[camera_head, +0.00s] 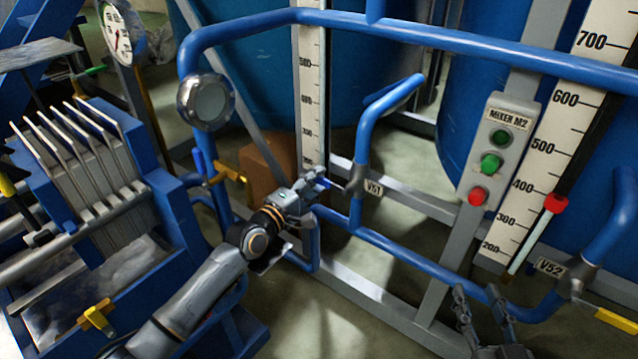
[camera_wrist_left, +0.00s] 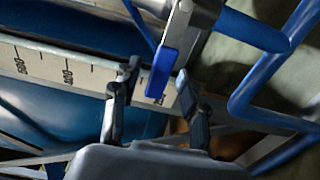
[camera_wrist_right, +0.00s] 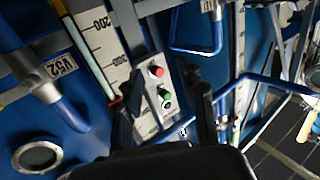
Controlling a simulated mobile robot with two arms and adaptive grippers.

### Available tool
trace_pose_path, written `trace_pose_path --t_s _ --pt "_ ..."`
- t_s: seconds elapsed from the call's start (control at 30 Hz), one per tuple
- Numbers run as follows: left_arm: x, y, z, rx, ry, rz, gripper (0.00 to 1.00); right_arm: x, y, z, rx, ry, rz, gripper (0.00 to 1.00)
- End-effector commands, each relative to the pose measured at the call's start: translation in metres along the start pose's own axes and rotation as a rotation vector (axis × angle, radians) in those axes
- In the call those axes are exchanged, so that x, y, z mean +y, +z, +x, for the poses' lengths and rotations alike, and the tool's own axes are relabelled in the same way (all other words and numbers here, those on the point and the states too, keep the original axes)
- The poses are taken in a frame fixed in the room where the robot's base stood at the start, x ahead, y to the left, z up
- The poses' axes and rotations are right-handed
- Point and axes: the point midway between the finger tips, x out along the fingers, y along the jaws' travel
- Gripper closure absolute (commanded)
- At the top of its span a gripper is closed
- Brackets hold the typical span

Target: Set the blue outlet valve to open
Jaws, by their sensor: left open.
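The blue valve handle (camera_head: 322,183) sticks out to the left from the grey valve body (camera_head: 359,180) tagged V51, on a blue pipe. In the left wrist view, the blue lever (camera_wrist_left: 160,72) extends from its grey body down between my left fingertips. My left gripper (camera_head: 306,188) is open around the handle's end, with gaps visible on both sides; contact cannot be told. My left gripper also shows in its wrist view (camera_wrist_left: 158,82). My right gripper (camera_head: 478,292) is open and empty at the lower right, away from the V51 valve; its fingers show in the right wrist view (camera_wrist_right: 163,98).
A grey MIXER M2 button box (camera_head: 497,150) stands right of V51. The V52 valve (camera_head: 575,277) with a yellow handle (camera_head: 615,320) is at lower right. Blue pipes surround the V51 handle. A blue-framed plate press (camera_head: 90,170) stands at the left.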

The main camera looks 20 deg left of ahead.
Motion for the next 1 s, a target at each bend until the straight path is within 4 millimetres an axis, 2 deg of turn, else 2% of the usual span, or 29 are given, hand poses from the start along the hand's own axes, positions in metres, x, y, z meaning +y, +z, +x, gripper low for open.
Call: trace_pose_path --t_s 0.2,0.53,0.73,0.77,1.0 --pt "0.0 0.0 0.014 0.0 -0.001 0.001 0.57 -0.003 -0.018 0.001 0.099 -0.006 0.002 0.6" --pt "0.0 0.0 0.016 0.0 -0.001 0.001 0.57 -0.003 -0.021 0.001 0.115 -0.007 0.002 0.6" --pt "0.0 0.0 0.015 0.0 0.0 0.0 0.97 -0.003 -0.021 0.001 0.114 -0.007 0.002 0.6" --pt "0.0 0.0 0.015 0.0 0.0 0.0 1.0 -0.003 -0.021 0.001 0.114 -0.007 0.002 0.6" --pt "0.0 0.0 0.015 0.0 -0.001 0.001 1.0 -0.003 -0.021 0.001 0.115 -0.007 0.002 0.6"
